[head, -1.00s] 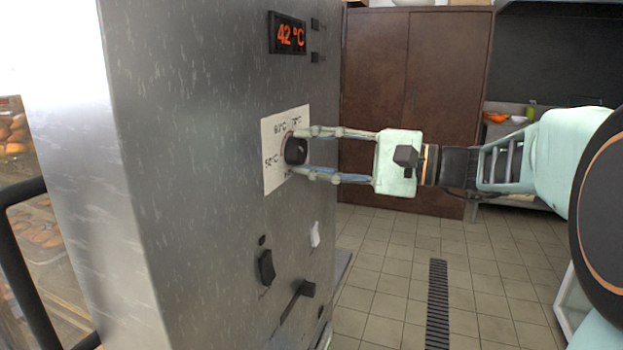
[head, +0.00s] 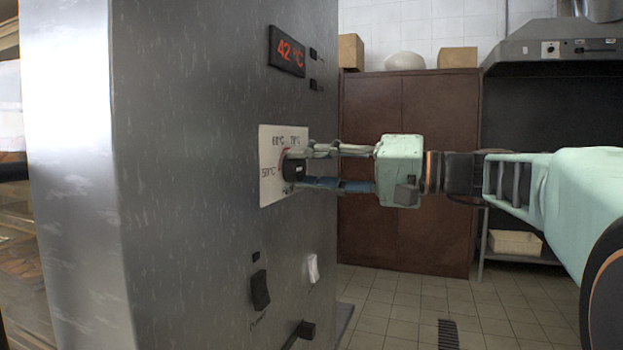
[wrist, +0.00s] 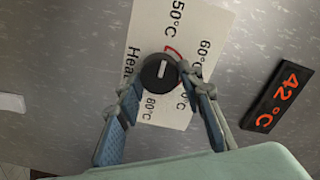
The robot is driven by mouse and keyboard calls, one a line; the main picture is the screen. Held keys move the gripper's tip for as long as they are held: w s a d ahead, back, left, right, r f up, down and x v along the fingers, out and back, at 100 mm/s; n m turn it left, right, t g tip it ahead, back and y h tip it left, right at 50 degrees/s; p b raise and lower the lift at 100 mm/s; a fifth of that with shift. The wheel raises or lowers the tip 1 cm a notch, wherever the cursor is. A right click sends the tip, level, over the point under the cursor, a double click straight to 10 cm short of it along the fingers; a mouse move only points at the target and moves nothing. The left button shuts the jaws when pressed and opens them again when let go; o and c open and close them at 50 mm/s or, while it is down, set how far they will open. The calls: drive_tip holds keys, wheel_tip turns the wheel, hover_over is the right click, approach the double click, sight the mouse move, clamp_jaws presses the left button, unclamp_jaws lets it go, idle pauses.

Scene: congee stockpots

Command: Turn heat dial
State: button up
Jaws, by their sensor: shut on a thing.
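The heat dial (head: 292,170) is a round black knob on a white label (head: 267,190) on the steel cabinet's side. The label shows 50, 60 and 70 °C marks and a red arc. In the wrist view the dial (wrist: 159,72) has a white mark on its face, and an 80 °C mark also shows. My gripper (head: 300,168) reaches in from the right, its two fingers closed above and below the dial. The display (head: 287,51) above reads 42 °C in orange-red digits.
Below the dial are a black rocker switch (head: 260,290), a white switch (head: 312,268) and a black lever (head: 303,333) that juts out. Two small buttons sit beside the display. A brown cupboard (head: 435,170) stands behind; the tiled floor (head: 390,310) between is clear.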

idle(0.4)
drive_tip(key=o, duration=1.2)
drive_tip(key=shift+c, duration=0.2)
drive_tip(key=v, duration=1.2)
